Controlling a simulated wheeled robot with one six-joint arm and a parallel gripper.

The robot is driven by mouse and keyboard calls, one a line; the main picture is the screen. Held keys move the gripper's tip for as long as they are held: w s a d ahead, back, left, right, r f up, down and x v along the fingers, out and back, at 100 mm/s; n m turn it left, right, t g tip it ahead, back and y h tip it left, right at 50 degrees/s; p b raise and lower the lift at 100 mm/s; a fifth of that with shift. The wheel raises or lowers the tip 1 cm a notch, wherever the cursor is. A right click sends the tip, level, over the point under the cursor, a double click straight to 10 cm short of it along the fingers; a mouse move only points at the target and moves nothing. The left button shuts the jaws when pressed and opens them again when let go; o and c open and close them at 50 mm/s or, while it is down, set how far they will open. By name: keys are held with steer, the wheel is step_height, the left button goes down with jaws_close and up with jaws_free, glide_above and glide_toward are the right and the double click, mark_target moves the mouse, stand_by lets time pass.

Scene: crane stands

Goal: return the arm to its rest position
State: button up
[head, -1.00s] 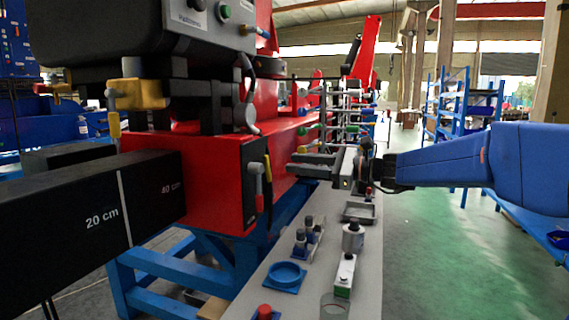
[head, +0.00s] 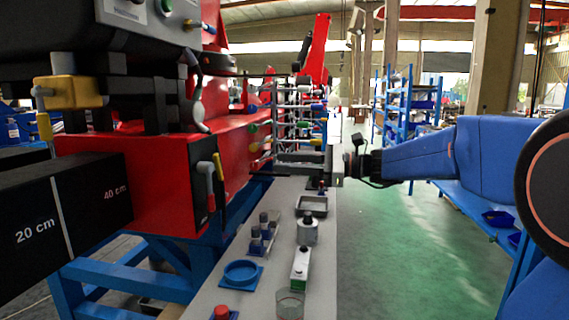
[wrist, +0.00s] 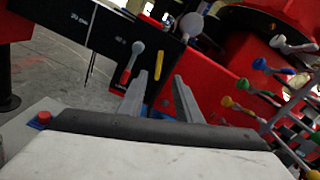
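My arm, in blue covers, reaches in from the right of the head view. My gripper (head: 277,163) points left, above the far part of the narrow grey bench top. In the wrist view its two grey fingers (wrist: 160,76) stand apart with nothing between them. The red machine body and part of a blue frame show past the gap. The gripper appears clear of the bench and of the small items on it. Whether its fingertips touch the red machine cannot be told from the head view.
A red machine (head: 165,185) with a black marked bar (head: 75,205) fills the left. A rack of coloured knobs (head: 298,110) stands behind the gripper. The bench holds a tray (head: 311,206), bottles, a blue ring holder (head: 241,272) and a glass (head: 290,304). Green floor on the right is clear.

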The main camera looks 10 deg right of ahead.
steer(key=shift+s, duration=0.1)
steer(key=s+d+f+n+h, duration=0.2)
steer(key=s+f+n+h, duration=0.2)
steer(key=s+f, duration=0.3)
steer(key=s+d+f+n+g+h, duration=0.1)
steer(key=s+d+f+n+h, duration=0.1)
steer(key=s+f+n+h, duration=0.2)
steer(key=s+d+f+n+g+h, duration=0.1)
steer(key=s+d+f+n+h, duration=0.1)
steer(key=s+f, duration=0.9)
steer(key=shift+s+n+h, duration=0.9)
steer(key=shift+s, duration=0.15)
steer(key=s+d+f+n+h, duration=0.5)
steer(key=s+d+f+n, duration=0.1)
steer(key=s+d, duration=0.3)
steer(key=shift+d+f+t, duration=0.2)
steer(key=shift+f+t, duration=0.1)
steer(key=shift+f, duration=0.45)
